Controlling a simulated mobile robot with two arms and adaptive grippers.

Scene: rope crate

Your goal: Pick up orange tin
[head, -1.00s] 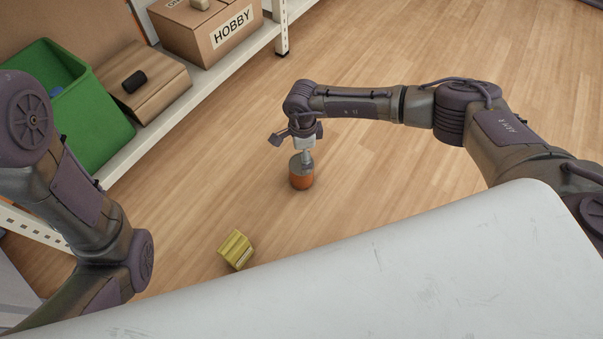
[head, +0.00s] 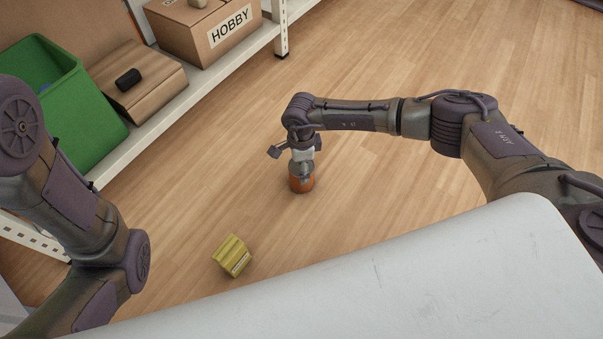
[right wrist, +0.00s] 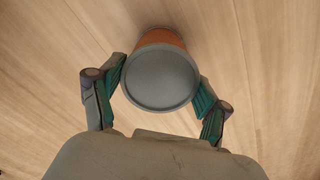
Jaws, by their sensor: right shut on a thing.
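The orange tin (head: 301,184) stands upright on the wooden floor in the middle of the head view. In the right wrist view its round grey lid faces the camera and its orange side (right wrist: 160,37) shows above the lid. My right gripper (head: 302,173) reaches down over the tin from above. In the right wrist view its two fingers (right wrist: 160,86) are shut on the tin, one on each side. My left arm shows at the left of the head view, but its gripper is out of view.
A yellow crate-like box (head: 232,256) lies on the floor left of and nearer than the tin. A white shelf (head: 150,127) holds a green bin (head: 98,130), a wooden box with a black item (head: 129,79) and a HOBBY carton (head: 190,38). Floor right of the tin is clear.

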